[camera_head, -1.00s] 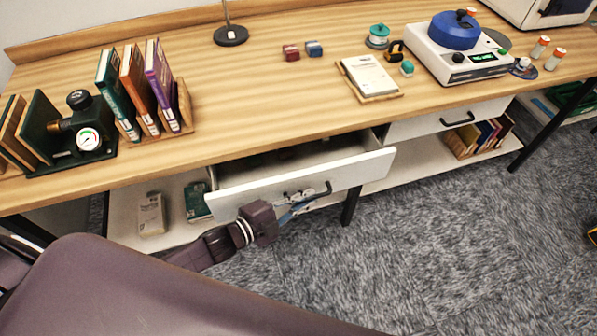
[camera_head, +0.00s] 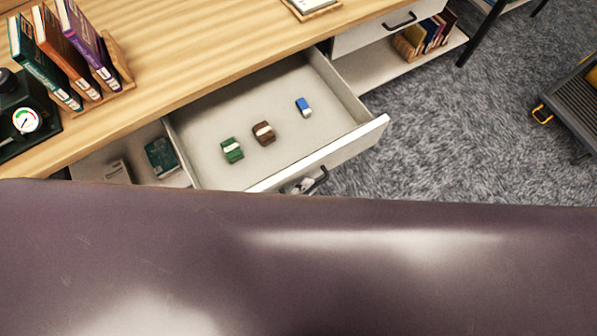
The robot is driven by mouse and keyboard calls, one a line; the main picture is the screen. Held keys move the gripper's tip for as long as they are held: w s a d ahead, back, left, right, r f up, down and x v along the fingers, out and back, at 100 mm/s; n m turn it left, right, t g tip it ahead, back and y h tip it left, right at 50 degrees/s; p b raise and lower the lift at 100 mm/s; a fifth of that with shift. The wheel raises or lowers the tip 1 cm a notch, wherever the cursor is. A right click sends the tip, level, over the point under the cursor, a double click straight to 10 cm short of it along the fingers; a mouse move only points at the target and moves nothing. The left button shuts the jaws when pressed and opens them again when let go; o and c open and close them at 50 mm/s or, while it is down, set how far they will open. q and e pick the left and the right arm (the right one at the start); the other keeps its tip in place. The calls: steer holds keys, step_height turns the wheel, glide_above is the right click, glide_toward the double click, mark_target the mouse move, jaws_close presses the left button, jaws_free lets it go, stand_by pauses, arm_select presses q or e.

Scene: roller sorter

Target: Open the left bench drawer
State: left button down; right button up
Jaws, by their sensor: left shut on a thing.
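The left bench drawer (camera_head: 205,165) is pulled well out from under the wooden bench top, and its white inside shows. A green item (camera_head: 232,150), a brown item (camera_head: 263,133) and a small blue and white item (camera_head: 304,106) lie in it. My left gripper (camera_head: 305,186) is at the dark drawer handle (camera_head: 319,179) on the front panel and is shut on it. Only a small part of this gripper shows; my own purple arm link hides the rest. My right gripper is not in view.
The right drawer (camera_head: 365,36) is closed. Books stand on the bench (camera_head: 160,77) at the left, beside a gauge (camera_head: 26,120). More books (camera_head: 425,35) are on the lower shelf. A dark cart (camera_head: 575,105) stands at the right. The carpet (camera_head: 440,130) between is clear.

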arm_select(q)
steer(key=shift+s+d, duration=0.1)
steer(key=shift+s, duration=0.1)
steer(key=c, duration=2.3)
jaws_free()
steer(key=v, duration=1.2)
steer(key=shift+f, duration=0.1)
